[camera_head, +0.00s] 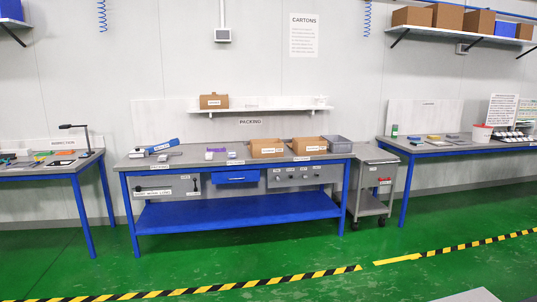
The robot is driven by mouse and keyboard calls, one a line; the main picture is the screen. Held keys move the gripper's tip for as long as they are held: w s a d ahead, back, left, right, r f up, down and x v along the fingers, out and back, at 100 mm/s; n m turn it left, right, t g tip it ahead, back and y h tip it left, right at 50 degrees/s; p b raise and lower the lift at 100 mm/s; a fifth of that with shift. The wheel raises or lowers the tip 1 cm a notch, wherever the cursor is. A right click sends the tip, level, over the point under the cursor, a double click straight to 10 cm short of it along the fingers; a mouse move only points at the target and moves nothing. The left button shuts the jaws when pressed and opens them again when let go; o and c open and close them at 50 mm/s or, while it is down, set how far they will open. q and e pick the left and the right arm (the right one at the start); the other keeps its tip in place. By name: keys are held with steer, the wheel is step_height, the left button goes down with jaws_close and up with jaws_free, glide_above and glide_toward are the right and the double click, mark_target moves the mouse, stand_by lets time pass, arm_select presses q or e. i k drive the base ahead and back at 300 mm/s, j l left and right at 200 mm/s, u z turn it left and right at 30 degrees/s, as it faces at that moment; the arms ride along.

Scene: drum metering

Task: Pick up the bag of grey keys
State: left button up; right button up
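I cannot make out a bag of grey keys in the head view; items on the benches are too small to identify. The packing bench (240,163) stands ahead, with a grey top and a blue frame. Small pale and purple items (215,151) lie near its middle, and a blue item (163,146) and a whitish item (140,155) lie at its left. Two open cardboard boxes, one left (267,148) and one right (309,146), stand on its right half beside a grey bin (338,143). Neither of my grippers is in view.
An inspection bench (50,168) with a lamp stands left. A grey trolley (372,185) stands right of the packing bench, before another bench (455,149). A wall shelf (260,109) hangs above. The green floor (250,255) is clear, with black-yellow tape (250,286) across it.

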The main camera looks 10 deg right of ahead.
mark_target(163, 157)
steer(key=k+j, duration=0.1)
steer(key=j, duration=0.4)
steer(key=k+j, duration=0.1)
steer(key=j, duration=0.4)
steer(key=k+j, duration=0.1)
steer(key=j, duration=0.4)
steer(key=i+j+z, duration=0.1)
steer(key=j, duration=0.25)
steer(key=i+j, duration=0.15)
steer(key=j, duration=0.15)
steer(key=i+j+z, duration=0.15)
steer(key=j, duration=0.2)
steer(key=i+j+z, duration=0.1)
steer(key=j, duration=0.25)
steer(key=i+j, duration=0.1)
steer(key=j, duration=0.25)
steer(key=i+j+z, duration=0.5)
steer(key=i+j, duration=1)
steer(key=i+j+z, duration=0.1)
steer(key=i, duration=0.35)
steer(key=i+j+z, duration=0.1)
steer(key=i, duration=0.3)
steer(key=i+j+z, duration=0.1)
steer(key=i+j, duration=0.15)
steer(key=i, duration=0.2)
steer(key=i+j+z, duration=0.1)
steer(key=i, duration=0.3)
steer(key=i+l+z, duration=0.1)
steer(key=i+l, duration=0.75)
steer(key=i, duration=0.1)
